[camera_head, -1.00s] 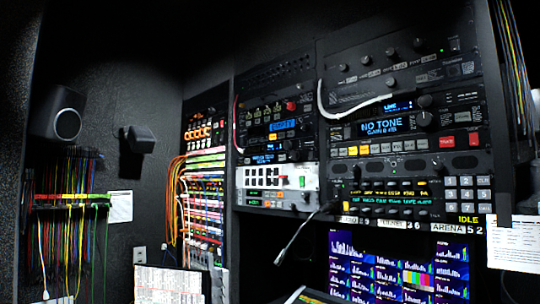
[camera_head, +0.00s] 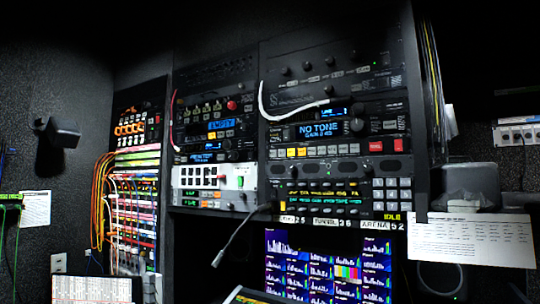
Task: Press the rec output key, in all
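The equipment rack fills the middle of the head view. A unit with a blue NO TONE display (camera_head: 319,131) has a row of keys (camera_head: 325,151) below it, with yellow keys at its left and a red key (camera_head: 376,146) at its right. Below it, a panel with rows of small lit text displays (camera_head: 318,194) has a numeric keypad (camera_head: 391,194) at its right. The small key labels are too blurred to read, so I cannot tell which key is the rec output key. Neither gripper is in view.
A multiview screen (camera_head: 325,270) sits under the rack. A gooseneck microphone (camera_head: 238,232) sticks out before the rack's lower part. Coloured cables (camera_head: 105,200) run down at left.

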